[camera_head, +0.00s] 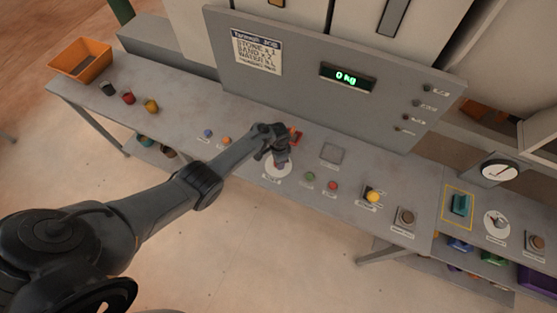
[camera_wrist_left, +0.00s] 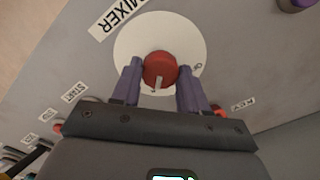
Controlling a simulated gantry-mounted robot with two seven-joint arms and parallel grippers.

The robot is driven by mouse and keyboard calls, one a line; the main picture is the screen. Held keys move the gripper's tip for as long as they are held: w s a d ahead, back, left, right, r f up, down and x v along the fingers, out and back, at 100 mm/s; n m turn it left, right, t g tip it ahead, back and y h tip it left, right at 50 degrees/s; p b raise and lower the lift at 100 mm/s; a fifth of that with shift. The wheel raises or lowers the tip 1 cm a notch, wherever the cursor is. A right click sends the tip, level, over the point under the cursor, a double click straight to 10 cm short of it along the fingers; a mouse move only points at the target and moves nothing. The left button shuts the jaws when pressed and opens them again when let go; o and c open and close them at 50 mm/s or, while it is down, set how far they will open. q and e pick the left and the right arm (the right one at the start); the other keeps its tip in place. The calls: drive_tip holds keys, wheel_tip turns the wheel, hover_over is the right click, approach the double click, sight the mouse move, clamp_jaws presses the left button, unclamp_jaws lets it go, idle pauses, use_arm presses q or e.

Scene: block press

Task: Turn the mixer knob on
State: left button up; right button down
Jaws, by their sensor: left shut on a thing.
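The mixer knob (camera_wrist_left: 160,68) is a red round knob with a pale pointer, on a white dial (camera_wrist_left: 128,42) marked MIXER. In the left wrist view my left gripper (camera_wrist_left: 160,82) has a purple finger on each side of the knob and is shut on it. My right gripper is not in view.
Green (camera_head: 310,176) and red (camera_head: 332,185) buttons sit right of the dial. Several small coloured items and an orange bin (camera_head: 72,70) stand at the left.

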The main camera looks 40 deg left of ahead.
use_arm(q)
drive_tip(key=o, duration=1.1)
drive_tip(key=shift+c, duration=0.2)
drive_tip(key=shift+r+p, duration=0.3)
drive_tip(key=shift+r, duration=0.25)
wheel_tip(320, 180, up, 10)
drive_tip(key=p, duration=0.3)
drive_tip(key=shift+f, duration=0.15)
